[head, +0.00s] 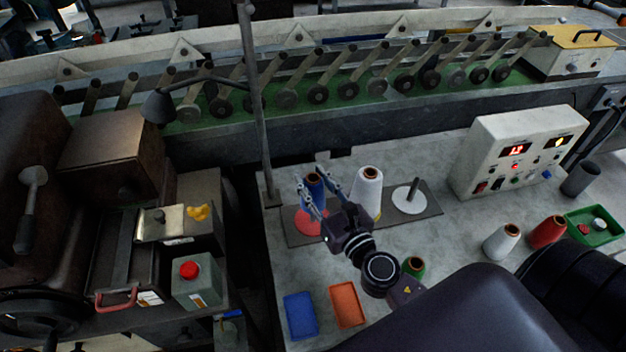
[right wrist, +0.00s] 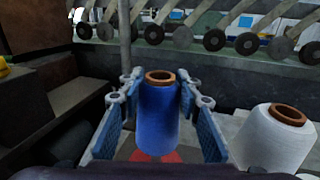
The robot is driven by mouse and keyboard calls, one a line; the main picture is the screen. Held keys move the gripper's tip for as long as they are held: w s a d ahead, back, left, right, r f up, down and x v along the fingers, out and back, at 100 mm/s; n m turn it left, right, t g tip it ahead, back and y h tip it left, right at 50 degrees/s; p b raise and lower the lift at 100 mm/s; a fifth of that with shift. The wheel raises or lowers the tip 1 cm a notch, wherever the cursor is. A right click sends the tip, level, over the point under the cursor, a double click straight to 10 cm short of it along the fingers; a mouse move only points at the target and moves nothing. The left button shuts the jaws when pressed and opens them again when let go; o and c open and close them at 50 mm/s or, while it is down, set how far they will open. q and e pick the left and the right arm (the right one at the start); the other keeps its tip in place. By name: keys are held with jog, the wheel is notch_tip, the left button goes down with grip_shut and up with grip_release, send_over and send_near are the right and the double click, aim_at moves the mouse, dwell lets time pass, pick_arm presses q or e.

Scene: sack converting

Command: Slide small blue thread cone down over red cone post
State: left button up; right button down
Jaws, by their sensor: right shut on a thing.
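The blue thread cone (head: 313,193) is upright between the two fingers of my right gripper (head: 316,182), which is shut on it. The right wrist view shows the cone (right wrist: 159,118) with its brown top ring and a finger on each side. The red disc base (head: 307,224) of the cone post lies below the cone, and a bit of red (right wrist: 145,156) shows under it in the right wrist view. The red post itself is hidden, so I cannot tell whether the cone is around it or above it. My left gripper is not in view.
A large white cone (head: 368,190) stands close right of the blue one. A bare post on a white disc (head: 409,198) is farther right. A tall metal pole (head: 257,110) rises behind left. Blue (head: 300,316) and orange (head: 347,304) trays lie in front.

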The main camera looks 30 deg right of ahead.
aim_at(319, 205)
jog(key=shift+f+b, duration=2.75)
jog(key=shift+f, duration=0.1)
jog(key=c, duration=1.3)
grip_release()
jog(key=s, duration=1.2)
jog(key=shift+r, duration=0.1)
